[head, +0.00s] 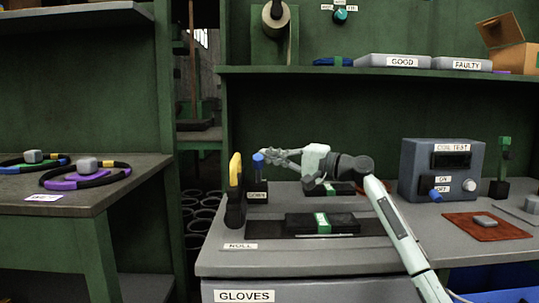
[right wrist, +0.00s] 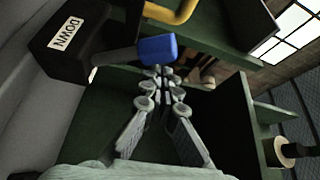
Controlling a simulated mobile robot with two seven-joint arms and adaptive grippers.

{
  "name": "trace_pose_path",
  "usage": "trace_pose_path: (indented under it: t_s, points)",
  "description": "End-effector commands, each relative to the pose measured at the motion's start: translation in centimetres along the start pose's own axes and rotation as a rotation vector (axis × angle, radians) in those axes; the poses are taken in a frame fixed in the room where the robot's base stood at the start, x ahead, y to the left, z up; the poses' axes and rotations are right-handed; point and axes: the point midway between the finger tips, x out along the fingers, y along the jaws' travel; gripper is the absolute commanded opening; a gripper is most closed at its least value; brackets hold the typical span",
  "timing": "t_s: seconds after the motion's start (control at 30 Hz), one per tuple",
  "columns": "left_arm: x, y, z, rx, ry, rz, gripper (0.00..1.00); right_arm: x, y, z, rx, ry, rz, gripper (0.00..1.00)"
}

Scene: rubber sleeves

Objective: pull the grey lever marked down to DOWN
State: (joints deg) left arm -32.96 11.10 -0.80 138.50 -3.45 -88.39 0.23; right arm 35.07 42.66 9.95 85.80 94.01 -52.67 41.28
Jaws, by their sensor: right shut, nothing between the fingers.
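The grey lever has a blue knob (head: 258,160) and rises from a dark box (head: 257,193) at the left end of the grey bench. In the right wrist view the box (right wrist: 72,42) carries a white label (right wrist: 66,33) reading DOWN. The lever's grey arm (right wrist: 115,54) runs from the box to the blue knob (right wrist: 157,49). In the head view the knob stands above the box. My right gripper (head: 268,157) is shut and empty, its fingertips (right wrist: 161,72) close beside the knob; whether they touch it I cannot tell. My left gripper is out of view.
A yellow handle (head: 236,170) on a black base stands just left of the lever. A black tray (head: 265,228) with a dark packet lies in front. A grey COIL TEST box (head: 420,170) stands at right. A green shelf (head: 350,72) runs above.

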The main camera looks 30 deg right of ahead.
Motion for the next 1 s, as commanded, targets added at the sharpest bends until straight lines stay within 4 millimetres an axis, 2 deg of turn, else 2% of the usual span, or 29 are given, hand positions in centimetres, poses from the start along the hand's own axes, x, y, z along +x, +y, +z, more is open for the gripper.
trace_pose_path:
  t_s: [1.0]
  points:
    - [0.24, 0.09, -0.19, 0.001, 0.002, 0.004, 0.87, 0.12, 0.36, 0.9, 0.004, -0.012, 0.005, 0.0]
